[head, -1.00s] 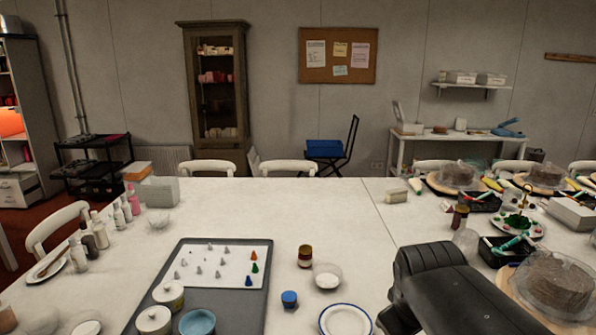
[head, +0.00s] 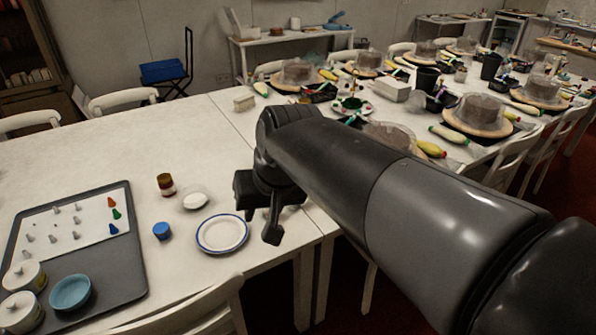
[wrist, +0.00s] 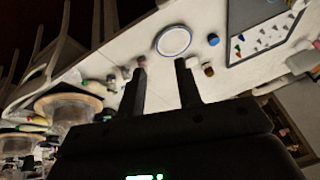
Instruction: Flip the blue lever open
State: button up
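A blue lever-like piece (head: 337,20) shows at the right end of the white side table (head: 290,38) against the back wall, in the head view. It is small and far away, and I cannot tell its exact shape or angle. My gripper (head: 258,222) is over the near right edge of the long white table, far from the blue piece. In the wrist view my gripper (wrist: 160,68) is open, its two fingers apart with nothing between them. The blue piece is not seen in the wrist view.
The long white table (head: 130,175) lies between me and the side table. A blue-rimmed plate (head: 222,233), a blue cup (head: 161,231) and a grey tray (head: 125,262) are near my gripper. Cakes on turntables (head: 478,117) fill the right side. Chairs line the table.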

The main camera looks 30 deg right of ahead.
jog(key=w+d+f+m+g, duration=0.1)
jog(key=w+d+f+m, duration=0.25)
jog(key=w+d, duration=0.55)
jog(key=w+d+f+m+g, duration=0.15)
jog(key=w+d+m, duration=0.25)
jog(key=w+d, duration=0.5)
jog(key=w+d+f+m+g, duration=0.1)
jog(key=w+d+f+m, duration=0.2)
jog(key=w+d, duration=0.6)
jog(key=shift+m+g+h, duration=0.5)
jog(key=shift+m+g, duration=0.05)
jog(key=shift+m, duration=0.3)
jog(key=w+d+f, duration=0.1)
jog(key=w+f, duration=0.1)
jog(key=f, duration=0.4)
jog(key=w+d+f, duration=0.1)
jog(key=w+f, duration=0.2)
jog(key=f, duration=0.3)
jog(key=w+d+f, duration=0.1)
jog(key=w+f, duration=0.2)
jog(key=f, duration=0.4)
jog(key=shift+w, duration=0.25)
grip_shut()
